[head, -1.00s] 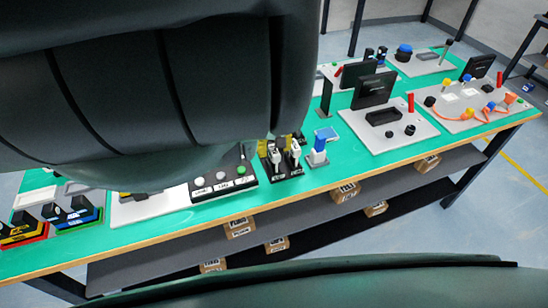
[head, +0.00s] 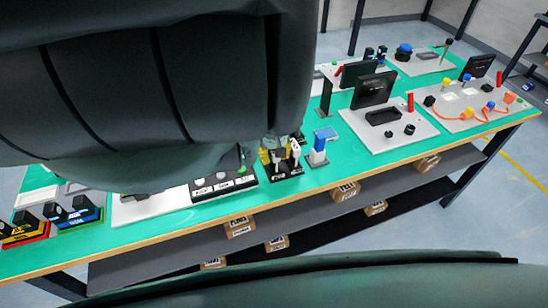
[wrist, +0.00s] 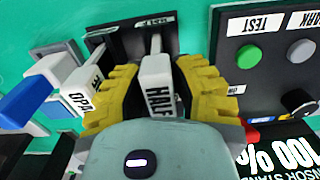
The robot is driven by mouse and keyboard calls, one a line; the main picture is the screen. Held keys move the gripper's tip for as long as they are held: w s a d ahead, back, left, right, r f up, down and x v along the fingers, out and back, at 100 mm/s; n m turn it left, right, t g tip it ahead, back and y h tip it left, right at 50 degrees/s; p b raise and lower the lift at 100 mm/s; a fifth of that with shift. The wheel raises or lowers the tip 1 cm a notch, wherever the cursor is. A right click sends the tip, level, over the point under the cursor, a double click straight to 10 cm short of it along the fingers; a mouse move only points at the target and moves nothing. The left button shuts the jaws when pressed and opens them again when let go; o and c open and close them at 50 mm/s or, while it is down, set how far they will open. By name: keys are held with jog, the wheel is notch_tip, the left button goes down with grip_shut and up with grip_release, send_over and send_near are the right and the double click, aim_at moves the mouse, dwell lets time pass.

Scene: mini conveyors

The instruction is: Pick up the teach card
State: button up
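In the wrist view, a white upright card marked HALF (wrist: 157,86) stands between the yellow fingers of my gripper (wrist: 158,66). The fingers come in close on its left and right sides; whether they touch it is unclear. Left of it stands a tilted white card whose label starts OPA (wrist: 80,92). No label reading "teach" can be made out. In the head view, my gripper (head: 273,152) is low at the black card holder (head: 284,170), mostly behind my arm.
A black sensor sign (wrist: 285,150) lies at the wrist view's lower right. Bare green mat (head: 345,165) lies further right.

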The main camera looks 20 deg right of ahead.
grip_shut()
jog(key=shift+r, duration=0.1)
jog(key=shift+r+b, duration=0.35)
jog(key=shift+r, duration=1.05)
jog(key=s+a+r+p, duration=0.1)
jog(key=s+a+p, duration=0.1)
jog(key=s+p, duration=0.3)
jog(key=s+a+r+p, duration=0.1)
jog(key=s+a+p, duration=0.1)
jog(key=s+p, duration=0.4)
jog(key=s, duration=0.4)
jog(key=shift+s, duration=0.2)
